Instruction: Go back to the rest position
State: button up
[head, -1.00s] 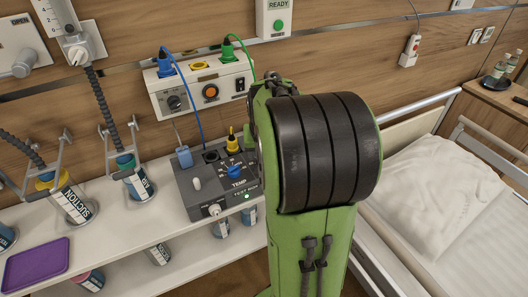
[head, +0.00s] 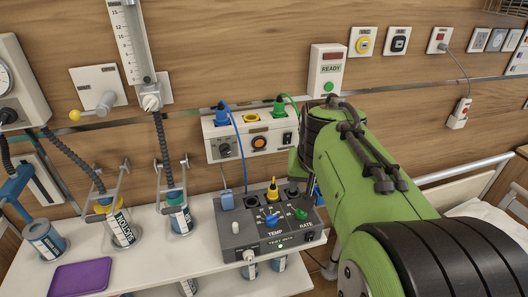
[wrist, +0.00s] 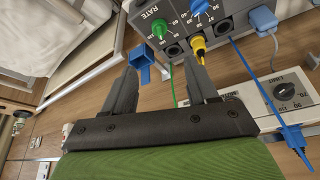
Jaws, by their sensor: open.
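My gripper (wrist: 163,82) shows in the wrist view with its two dark fingers apart. In the head view my green arm hides most of it. A blue connector (wrist: 143,66) is beside the left finger's tip; I cannot tell whether they touch. No object is clearly clamped between the fingers. The grey test box (head: 262,238) stands on the white shelf, left of my arm, with a yellow plug (head: 272,193), a blue TEMP knob (head: 270,221) and a green RATE knob (head: 301,214). In the wrist view the test box (wrist: 222,38) lies beyond the fingertips.
A wall panel (head: 238,147) with blue and green cables is above the test box. Several suction bottles (head: 120,233) and a purple tray (head: 82,277) are on the shelf (head: 150,262) at left. A bed (head: 500,215) is behind my arm at right.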

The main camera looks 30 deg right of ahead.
jog(key=shift+a, duration=0.1)
jog(key=s+a+r+n+t+y+p, duration=0.1)
jog(key=s+a+n+p, duration=0.2)
jog(key=a, duration=0.6)
jog(key=s+a+r+n+t+y+p, duration=0.1)
jog(key=s+a+n+p, duration=0.2)
jog(key=s+a, duration=0.5)
jog(key=shift+a+r+n+y, duration=0.4)
jog(key=shift+a+n, duration=0.35)
jog(key=shift+n, duration=0.15)
